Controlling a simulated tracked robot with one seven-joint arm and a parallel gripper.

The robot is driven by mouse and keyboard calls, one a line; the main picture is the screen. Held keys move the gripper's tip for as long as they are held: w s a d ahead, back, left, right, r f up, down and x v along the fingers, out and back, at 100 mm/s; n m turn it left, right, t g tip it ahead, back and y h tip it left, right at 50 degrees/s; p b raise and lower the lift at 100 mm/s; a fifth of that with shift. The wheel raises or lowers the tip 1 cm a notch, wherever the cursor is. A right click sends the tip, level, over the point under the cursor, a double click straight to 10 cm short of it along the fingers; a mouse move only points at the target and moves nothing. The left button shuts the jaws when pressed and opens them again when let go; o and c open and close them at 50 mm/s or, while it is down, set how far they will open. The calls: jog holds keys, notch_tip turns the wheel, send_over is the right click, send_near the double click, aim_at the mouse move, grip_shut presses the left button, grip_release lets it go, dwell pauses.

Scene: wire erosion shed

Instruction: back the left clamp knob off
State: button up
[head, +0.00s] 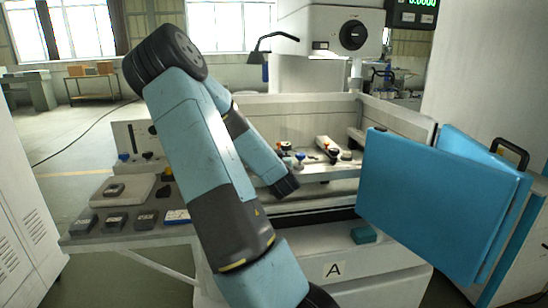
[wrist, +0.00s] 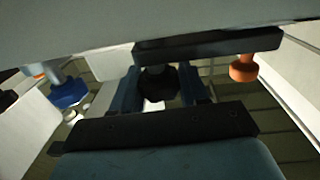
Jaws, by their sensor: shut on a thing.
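In the wrist view my gripper (wrist: 161,88) has its two blue-grey fingers on either side of a dark round knob (wrist: 158,82) and is shut on it. I take this as the left clamp knob. It sits under a black bar (wrist: 210,46), and shadow hides its upper part and stem. In the head view my arm reaches down into the machine's work tank, and I cannot make out the fingers or the held knob there.
An orange knob (wrist: 243,68) stands right of my gripper and a blue knob (wrist: 68,92) left. Pale tank walls (wrist: 297,88) are close by. In the head view, blue door panels (head: 440,195) stand open at right, and a side table (head: 115,232) with dark blocks is at left.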

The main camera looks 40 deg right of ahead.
jog(key=shift+d+r+n+t+y, duration=0.15)
jog(key=shift+n+t+y, duration=0.45)
jog(key=shift+y, duration=0.45)
jog(key=shift+r+n+t+y, duration=0.1)
jog(key=shift+n+t+y, duration=0.3)
jog(key=shift+n+y, duration=0.55)
jog(key=shift+d+r+n+t+y, duration=0.15)
jog(key=shift+n+t+y, duration=0.4)
jog(key=shift+y, duration=0.65)
jog(key=shift+a+n+y, duration=0.15)
jog(key=shift+n+y, duration=1.25)
jog(key=shift+y, duration=0.6)
jog(key=shift+w+a+n+y, duration=0.1)
jog(key=shift+n+y, duration=0.2)
jog(key=shift+y, duration=0.3)
jog(key=o, duration=0.8)
jog(key=shift+o, duration=0.6)
jog(key=shift+a, duration=0.1)
jog(key=shift+o, duration=0.5)
jog(key=shift+f, duration=0.15)
jog(key=s+d, duration=0.1)
jog(key=s, duration=1.2)
jog(key=shift+s, duration=0.4)
